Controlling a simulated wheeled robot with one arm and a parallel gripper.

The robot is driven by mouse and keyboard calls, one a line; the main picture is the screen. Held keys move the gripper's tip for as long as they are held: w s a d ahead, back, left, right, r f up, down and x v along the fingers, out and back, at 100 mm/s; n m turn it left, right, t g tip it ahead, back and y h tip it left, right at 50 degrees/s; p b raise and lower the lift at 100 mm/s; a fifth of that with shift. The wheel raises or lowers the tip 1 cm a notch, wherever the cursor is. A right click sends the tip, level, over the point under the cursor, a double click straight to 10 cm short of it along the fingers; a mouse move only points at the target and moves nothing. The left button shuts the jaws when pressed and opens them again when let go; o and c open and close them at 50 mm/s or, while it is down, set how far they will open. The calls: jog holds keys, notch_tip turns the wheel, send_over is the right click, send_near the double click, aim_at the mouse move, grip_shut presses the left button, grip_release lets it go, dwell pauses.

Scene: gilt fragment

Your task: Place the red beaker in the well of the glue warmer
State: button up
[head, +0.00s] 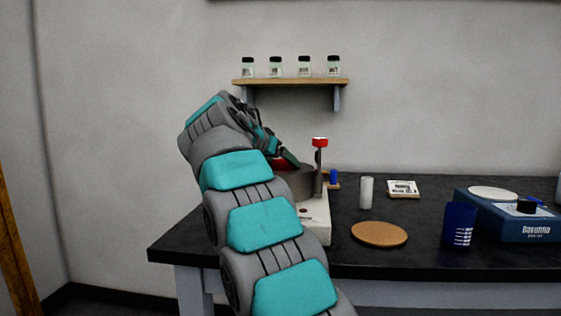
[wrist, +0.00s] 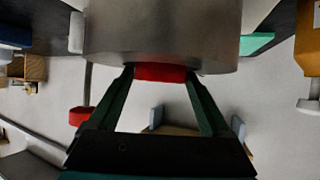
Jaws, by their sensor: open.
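The glue warmer has a pale base (head: 316,220) at the table's left end and a grey metal pot (head: 300,184) on top, partly hidden by my arm. The pot fills the upper part of the wrist view (wrist: 165,30). The red beaker (wrist: 160,73) shows in the wrist view as a short red band past the pot's rim, apparently inside the well; its lower part is hidden. A sliver of red (head: 281,162) shows above the pot in the head view. My gripper (wrist: 159,80) is open, one finger on each side of the red part; contact cannot be told.
A post with a red knob (head: 320,142) stands beside the pot. To the right are a white cylinder (head: 366,193), a cork mat (head: 379,234), a blue beaker (head: 459,226) and a blue device (head: 508,222). A shelf (head: 290,81) with several jars hangs behind.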

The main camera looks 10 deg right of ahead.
jog(key=v, duration=1.2)
jog(key=shift+r, duration=0.1)
dwell(0.9)
